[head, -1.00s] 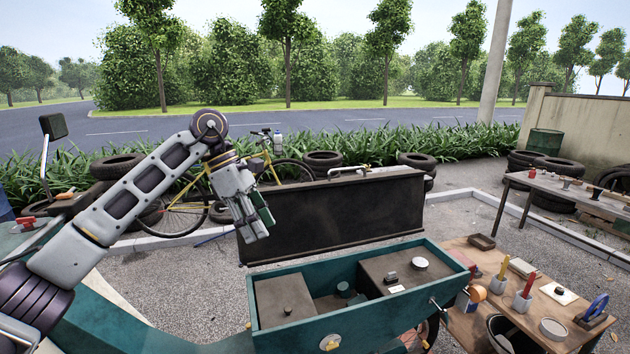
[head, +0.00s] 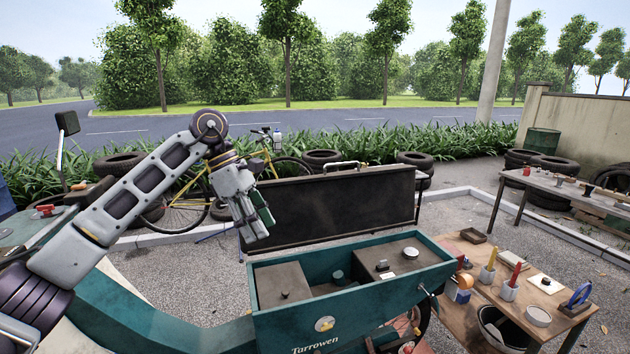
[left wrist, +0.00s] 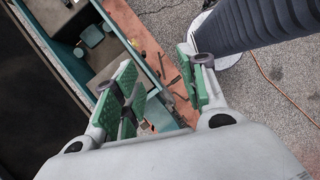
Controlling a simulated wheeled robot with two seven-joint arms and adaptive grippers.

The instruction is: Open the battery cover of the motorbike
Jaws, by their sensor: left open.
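The motorbike's teal box (head: 350,315) stands at the lower middle of the head view, with the lettering "Tarrowen" on its front. Its dark cover (head: 335,210) stands raised along the far side, its inner face towards me. Inside are brown covered blocks (head: 385,262) and a gap between them. My left gripper (head: 258,226) points down in front of the left end of the raised cover, above the box's far left corner. In the left wrist view its green-padded fingers (left wrist: 162,85) are apart with nothing between them. My right gripper is out of view.
A wooden workbench (head: 520,300) with tools and cups stands close to the box's right. A mirror (head: 67,122) rises at the left. Open gravel (head: 200,290) lies left of the box.

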